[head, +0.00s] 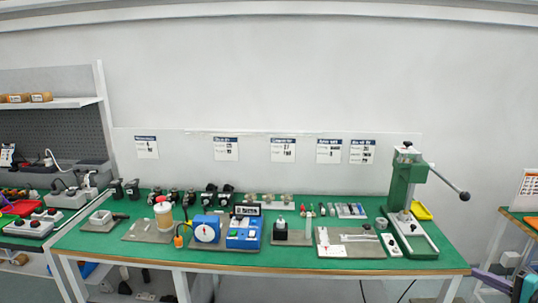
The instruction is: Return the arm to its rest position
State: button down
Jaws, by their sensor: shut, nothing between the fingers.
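My gripper is not in view, and I cannot make out my arm in the head view. The green workbench (300,262) stands ahead, with a row of devices on it. A green arbor press (404,190) with a long lever stands at its right end. A blue box with a white dial (207,230) and a blue unit with buttons (244,234) sit near the middle. A white-and-red cylinder (163,214) stands on a grey plate to their left.
A second bench (30,240) with a red tray (22,208) is at the left, under a shelf (60,103). Another green-topped table (522,222) is at the right edge. Paper signs (283,150) hang on the back panel. Loose cables hang under the main bench.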

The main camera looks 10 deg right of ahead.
jog(key=w+a+f+n+g+y, duration=0.1)
jog(key=w+a+f+g+y, duration=0.15)
jog(key=w+a+f, duration=0.7)
jog(key=a+f+n+g+y, duration=0.1)
jog(key=a+f+g, duration=0.2)
jog(key=a+f, duration=0.6)
jog(key=a+f+n+g, duration=0.25)
jog(key=a+f, duration=0.25)
jog(key=a, duration=0.7)
jog(key=a+f+n+g+y, duration=0.1)
jog(key=a+f+g, duration=0.2)
jog(key=a+f, duration=0.55)
jog(key=s+a+f+n+g+h, duration=0.1)
jog(key=s+a+f+n+g, duration=0.25)
jog(key=a, duration=0.65)
jog(key=s+a+f+n+g+h, duration=0.15)
jog(key=s+a+f, duration=0.25)
jog(key=s+a, duration=0.45)
jog(key=s+a+f+n+g+h, duration=0.2)
jog(key=s+a, duration=0.1)
jog(key=s, duration=0.4)
jog(key=s+a+f+n+g+h, duration=0.2)
jog(key=s+a+f+n+h, duration=0.1)
jog(key=s, duration=0.3)
jog(key=shift+s+a+f+g+h, duration=0.2)
jog(key=shift+s+a+g+h, duration=0.15)
jog(key=shift+a, duration=0.45)
